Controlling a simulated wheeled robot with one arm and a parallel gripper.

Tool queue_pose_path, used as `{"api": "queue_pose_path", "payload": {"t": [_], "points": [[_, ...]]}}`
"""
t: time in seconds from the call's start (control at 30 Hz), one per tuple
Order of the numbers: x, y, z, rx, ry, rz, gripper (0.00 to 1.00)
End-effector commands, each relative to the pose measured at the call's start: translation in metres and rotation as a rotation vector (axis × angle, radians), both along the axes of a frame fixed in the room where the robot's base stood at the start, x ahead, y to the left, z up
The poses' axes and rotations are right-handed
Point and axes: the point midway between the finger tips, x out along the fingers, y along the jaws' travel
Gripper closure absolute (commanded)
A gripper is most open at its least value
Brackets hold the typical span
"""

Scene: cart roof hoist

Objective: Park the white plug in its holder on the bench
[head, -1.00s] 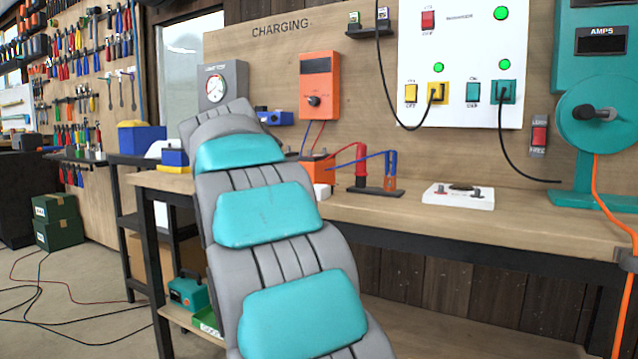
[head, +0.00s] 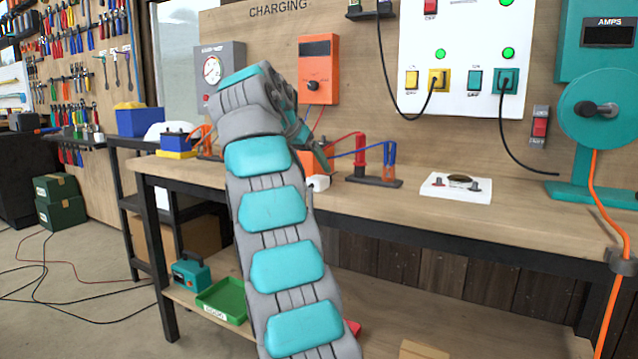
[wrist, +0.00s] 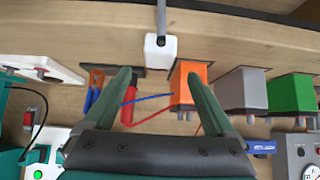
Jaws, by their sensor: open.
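A white plug-like block (head: 318,183) sits near the bench's front edge, in front of an orange block. In the wrist view the white block (wrist: 161,50) has a grey stem or cable running off the top edge. My gripper (wrist: 156,78) is open and empty, its two fingers apart; the white block shows between and beyond their tips. In the head view my gripper (head: 322,160) is over the bench just above the white block, partly hidden by my arm. A white plate (head: 456,188) with a dark centre lies right along the bench; I cannot tell whether it is the holder.
Red and blue clamps (head: 376,165) stand on a dark base right of the gripper. An orange block (wrist: 190,88), a grey block (wrist: 243,92) and a green block (wrist: 292,94) stand in a row.

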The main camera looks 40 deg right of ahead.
Motion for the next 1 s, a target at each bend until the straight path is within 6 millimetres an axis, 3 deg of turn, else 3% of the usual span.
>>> {"api": "queue_pose_path", "payload": {"t": [0.5,0.77,1.0], "points": [[0.014,-0.039,-0.042,0.0,0.002,0.001,0.1],[0.016,-0.042,-0.045,0.0,-0.001,0.002,0.1],[0.016,-0.042,-0.045,0.0,0.0,0.003,0.35]]}}
